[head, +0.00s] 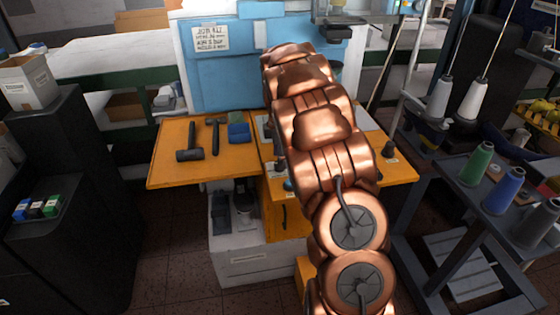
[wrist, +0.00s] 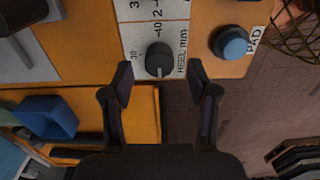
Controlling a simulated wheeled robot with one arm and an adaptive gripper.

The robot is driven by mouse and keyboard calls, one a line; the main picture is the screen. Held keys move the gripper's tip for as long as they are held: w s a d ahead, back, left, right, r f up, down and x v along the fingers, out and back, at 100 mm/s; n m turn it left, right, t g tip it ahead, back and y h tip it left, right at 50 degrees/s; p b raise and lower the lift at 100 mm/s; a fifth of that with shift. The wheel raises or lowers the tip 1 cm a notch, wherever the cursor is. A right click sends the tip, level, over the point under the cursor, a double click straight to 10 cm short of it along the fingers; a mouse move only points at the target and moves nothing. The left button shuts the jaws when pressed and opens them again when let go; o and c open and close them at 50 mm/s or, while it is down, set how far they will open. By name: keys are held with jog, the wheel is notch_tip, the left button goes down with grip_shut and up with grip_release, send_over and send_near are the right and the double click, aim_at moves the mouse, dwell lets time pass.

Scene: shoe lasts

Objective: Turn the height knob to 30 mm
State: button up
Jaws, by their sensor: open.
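In the wrist view a round black knob (wrist: 159,59) sits on a pale scale plate (wrist: 178,36) lettered "HEEL mm". The knob's pointer setting cannot be read. My gripper (wrist: 163,80) is open, with one finger either side of and just below the knob in the picture. Nothing is between the fingertips, and contact with the knob does not show. In the head view my arm hides the gripper and the knob.
A blue-topped button (wrist: 234,46) marked "PAD" is right of the knob. A blue bin (wrist: 48,117) is at lower left. In the head view, hammers (head: 190,142) and a blue box (head: 238,131) lie on the orange table (head: 165,171). A thread rack (head: 470,195) stands at right.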

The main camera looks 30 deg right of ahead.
jog(key=shift+f, duration=1.35)
grip_shut()
